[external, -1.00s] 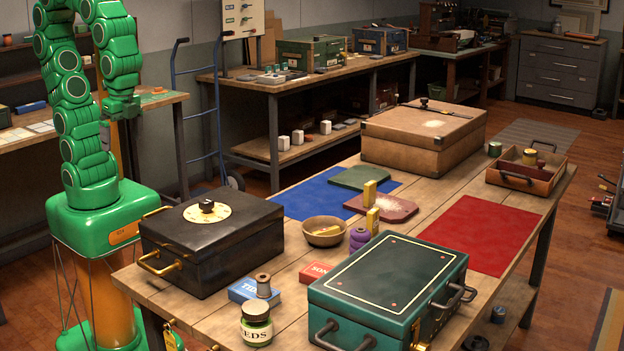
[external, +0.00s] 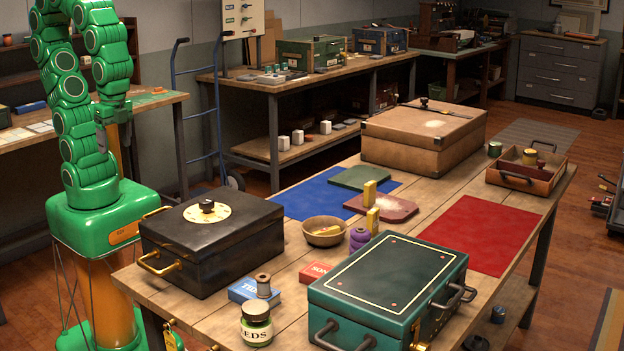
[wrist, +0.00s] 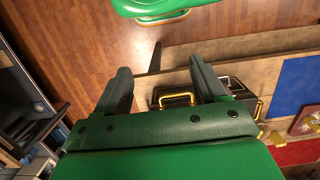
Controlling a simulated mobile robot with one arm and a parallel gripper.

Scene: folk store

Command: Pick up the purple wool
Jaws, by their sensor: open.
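The purple wool (external: 360,238) is a small rounded purple spool standing on the wooden workbench. It is right of a brown bowl (external: 324,231) and behind the dark green case (external: 388,278), close to a yellow block (external: 373,220). I cannot make out the wool in the wrist view. My gripper (external: 113,112) hangs from the folded green arm at the far left, well away from the wool and beyond the black box. In the wrist view my gripper (wrist: 160,78) has its two dark fingers spread, with nothing between them.
A black box (external: 210,240) with brass handles stands on the bench between my arm and the wool. A spool (external: 263,285), a jar (external: 256,326) and blue (external: 250,290) and red (external: 316,272) boxes sit near the front. The red mat (external: 472,235) is bare.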

